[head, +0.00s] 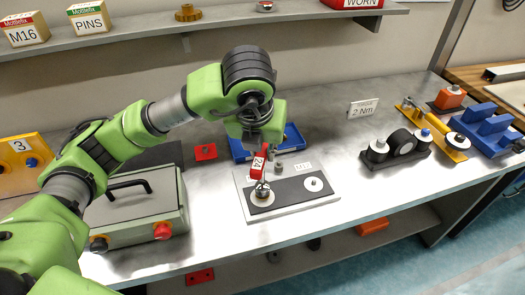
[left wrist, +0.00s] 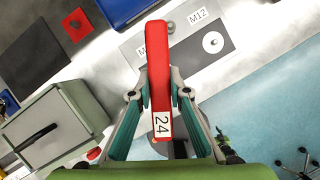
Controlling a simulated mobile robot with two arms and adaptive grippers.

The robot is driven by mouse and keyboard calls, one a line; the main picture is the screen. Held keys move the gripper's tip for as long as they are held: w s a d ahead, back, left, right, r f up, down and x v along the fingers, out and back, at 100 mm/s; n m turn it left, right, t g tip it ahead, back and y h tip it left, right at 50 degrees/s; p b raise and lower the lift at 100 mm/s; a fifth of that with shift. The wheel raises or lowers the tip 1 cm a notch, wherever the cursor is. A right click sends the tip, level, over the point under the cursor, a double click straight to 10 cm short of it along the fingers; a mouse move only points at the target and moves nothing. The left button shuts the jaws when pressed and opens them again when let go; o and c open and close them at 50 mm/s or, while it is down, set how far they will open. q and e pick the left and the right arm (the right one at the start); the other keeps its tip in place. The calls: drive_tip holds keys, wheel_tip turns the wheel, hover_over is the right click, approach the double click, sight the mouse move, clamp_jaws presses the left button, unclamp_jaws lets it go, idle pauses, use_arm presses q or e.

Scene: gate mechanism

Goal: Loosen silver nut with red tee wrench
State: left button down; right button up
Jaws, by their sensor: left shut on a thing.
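The red tee wrench (head: 257,166), labelled 24, is above the left end of a mounting plate (head: 290,209). In the left wrist view its red handle (left wrist: 160,60) lies lengthwise between the two fingers. My left gripper (head: 261,146) is shut on this handle, seen from above in the left wrist view (left wrist: 160,85). Below the handle, a silver part (head: 262,189) sits over the left round washer; I cannot tell socket from nut there. Whether the wrench is seated is hidden. The right gripper is not in view.
The plate's right end has a white disc with a small stud (head: 313,184), near an M12 label (left wrist: 198,16). A blue tray (head: 293,135) stands behind. A grey-green case (head: 135,212) is at left. A roller stand (head: 398,148) is at right. Bench between is clear.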

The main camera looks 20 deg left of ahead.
use_arm(q)
drive_tip(key=shift+s+f+n+y, duration=0.15)
drive_tip(key=shift+n+y, duration=0.25)
drive_tip(key=shift+n, duration=0.6)
drive_tip(key=shift+r, duration=0.2)
drive_tip(key=shift+r+p, duration=0.45)
drive_tip(key=shift+r, duration=0.15)
wheel_tip(320, 180, up, 5)
drive_tip(key=p, duration=0.3)
drive_tip(key=shift+p, duration=0.3)
drive_tip(key=shift+w, duration=0.2)
drive_tip(key=shift+a, duration=0.1)
